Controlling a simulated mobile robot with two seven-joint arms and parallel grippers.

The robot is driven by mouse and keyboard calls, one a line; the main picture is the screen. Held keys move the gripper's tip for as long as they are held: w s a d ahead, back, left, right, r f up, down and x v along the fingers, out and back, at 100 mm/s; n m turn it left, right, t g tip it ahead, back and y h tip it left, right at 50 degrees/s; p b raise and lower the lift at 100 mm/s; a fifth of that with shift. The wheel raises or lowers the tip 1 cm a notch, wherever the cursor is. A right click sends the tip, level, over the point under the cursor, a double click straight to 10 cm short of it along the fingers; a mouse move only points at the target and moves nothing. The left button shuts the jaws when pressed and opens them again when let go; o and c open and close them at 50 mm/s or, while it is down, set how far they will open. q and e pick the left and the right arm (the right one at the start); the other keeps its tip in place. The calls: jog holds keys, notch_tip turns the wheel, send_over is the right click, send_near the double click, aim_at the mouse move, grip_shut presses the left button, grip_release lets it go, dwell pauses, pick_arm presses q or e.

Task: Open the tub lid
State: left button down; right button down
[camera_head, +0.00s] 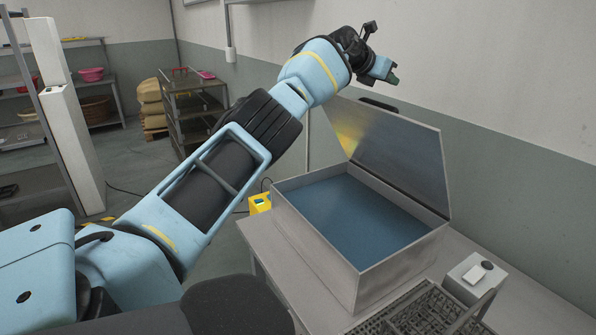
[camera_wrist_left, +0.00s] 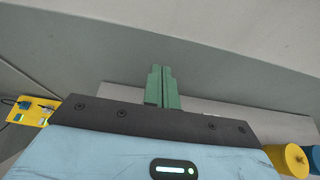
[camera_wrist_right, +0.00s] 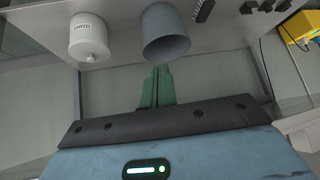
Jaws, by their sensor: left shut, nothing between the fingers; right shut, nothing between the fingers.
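The metal tub (camera_head: 330,245) stands on the table, filled with blue liquid. Its lid (camera_head: 395,150) is raised and stands tilted back along the rear edge, with a dark handle (camera_head: 378,104) at its top edge. My left gripper (camera_head: 391,78) is above the raised lid's top edge, apart from it. Its green fingers (camera_wrist_left: 162,88) are together and empty in the left wrist view. My right gripper (camera_wrist_right: 157,88) shows only in its own wrist view, with its fingers together and empty. Neither tub nor lid can be made out clearly in the wrist views.
A wire basket (camera_head: 430,310) and a small grey box (camera_head: 474,278) stand on the table at the tub's right. A yellow device (camera_head: 260,203) is at its left. A white container (camera_wrist_right: 88,38) and a grey cup (camera_wrist_right: 165,35) appear beyond my right fingers. The wall is close behind the lid.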

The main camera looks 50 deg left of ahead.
pick_arm(q)
jog(key=shift+w, duration=0.15)
pick_arm(e)
jog(key=shift+w+r, duration=0.1)
jog(key=shift+w, duration=0.1)
